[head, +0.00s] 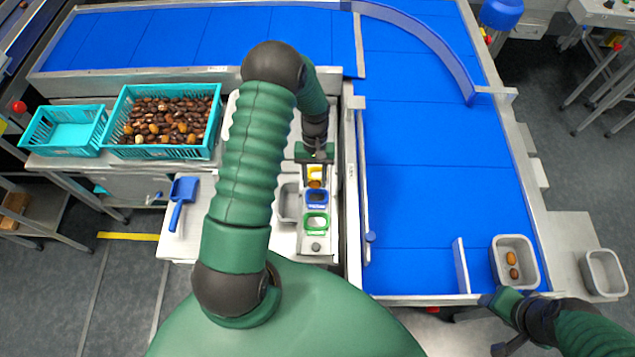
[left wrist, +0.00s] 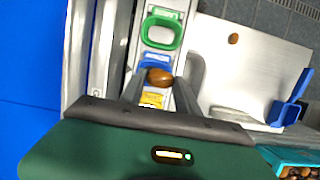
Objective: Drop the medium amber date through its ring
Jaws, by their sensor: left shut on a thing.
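My left gripper (head: 316,180) is shut on a brown-amber date (left wrist: 159,77), held between its two fingers. In the left wrist view the date overlaps the near edge of the blue ring (left wrist: 157,62); its height above the ring is unclear. The green ring (left wrist: 163,30) lies beyond it. In the head view the yellow ring (head: 315,172), blue ring (head: 316,197) and green ring (head: 316,222) stand in a row, the yellow one partly hidden by the gripper. My right gripper (head: 490,299) is at the lower right, near a grey tub; its fingers are unclear.
A teal crate full of dates (head: 215,142) and an empty teal crate (head: 44,138) stand at left. A blue scoop (head: 183,190) lies on the white table, with a loose date (left wrist: 234,38). A grey tub (head: 529,284) holds two dates. The blue conveyor (head: 430,200) is largely clear.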

